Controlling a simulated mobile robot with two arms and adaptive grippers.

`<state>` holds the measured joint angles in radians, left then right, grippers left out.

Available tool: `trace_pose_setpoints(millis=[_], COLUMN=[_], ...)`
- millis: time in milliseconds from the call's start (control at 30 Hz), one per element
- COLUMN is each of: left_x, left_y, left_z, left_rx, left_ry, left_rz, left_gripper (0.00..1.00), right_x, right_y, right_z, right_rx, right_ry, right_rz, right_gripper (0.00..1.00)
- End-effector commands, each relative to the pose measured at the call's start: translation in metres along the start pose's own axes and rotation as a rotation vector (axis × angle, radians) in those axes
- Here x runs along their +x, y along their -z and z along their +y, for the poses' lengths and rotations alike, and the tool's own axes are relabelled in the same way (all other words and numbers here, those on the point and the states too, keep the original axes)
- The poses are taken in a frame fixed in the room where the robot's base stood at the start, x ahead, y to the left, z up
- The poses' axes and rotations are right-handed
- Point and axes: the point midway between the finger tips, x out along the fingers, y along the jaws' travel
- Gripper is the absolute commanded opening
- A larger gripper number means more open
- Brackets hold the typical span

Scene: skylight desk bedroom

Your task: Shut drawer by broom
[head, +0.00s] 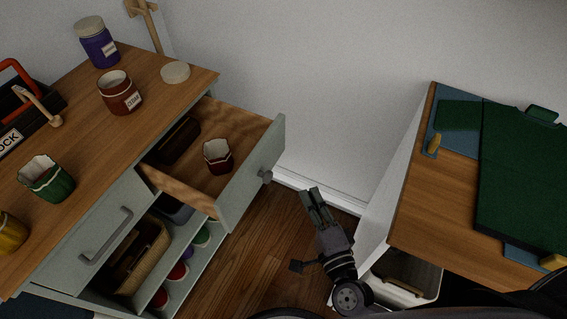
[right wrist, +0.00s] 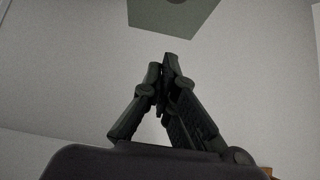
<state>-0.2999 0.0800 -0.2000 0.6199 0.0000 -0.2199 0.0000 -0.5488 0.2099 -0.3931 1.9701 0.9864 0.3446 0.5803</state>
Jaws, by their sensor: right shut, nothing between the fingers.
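A wooden pole (head: 150,25), possibly the broom, stands against the wall behind the dresser. My right gripper (head: 312,192) is shut and empty, to the right of the drawer front and apart from it. It also shows shut in the right wrist view (right wrist: 165,65), below a grey-green panel (right wrist: 172,12) that looks like the drawer front. My left gripper is out of view.
The dresser top (head: 84,148) holds several jars and a black toolbox (head: 25,110). Shelves below hold a basket (head: 138,258) and small pots. Wood floor (head: 255,235) is clear between.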

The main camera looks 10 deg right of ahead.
Motion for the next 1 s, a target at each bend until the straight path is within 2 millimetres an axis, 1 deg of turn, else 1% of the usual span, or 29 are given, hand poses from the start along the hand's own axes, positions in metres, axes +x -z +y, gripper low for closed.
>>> trace_pose_setpoints(millis=[100, 433, 500, 700, 1000], left_x=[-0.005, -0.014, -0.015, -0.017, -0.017], left_y=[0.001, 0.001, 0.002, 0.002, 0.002], left_z=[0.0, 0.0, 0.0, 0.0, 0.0], left_rx=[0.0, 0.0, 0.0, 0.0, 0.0], left_ry=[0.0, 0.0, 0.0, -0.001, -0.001], left_rz=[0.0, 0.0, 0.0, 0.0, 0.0], left_gripper=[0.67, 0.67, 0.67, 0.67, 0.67], right_x=[0.022, 0.092, 0.1, 0.114, 0.117], right_y=[0.0, 0.0, -0.01, -0.025, -0.029], right_z=[-0.003, -0.002, -0.002, 0.0, 0.001], right_rx=[-0.001, -0.003, 0.0, -0.004, -0.006], right_ry=[0.004, 0.002, 0.0, -0.002, -0.002], right_rz=[0.002, 0.0, 0.0, -0.001, -0.001], right_gripper=[0.0, 0.0, 0.0, 0.0, 0.0])
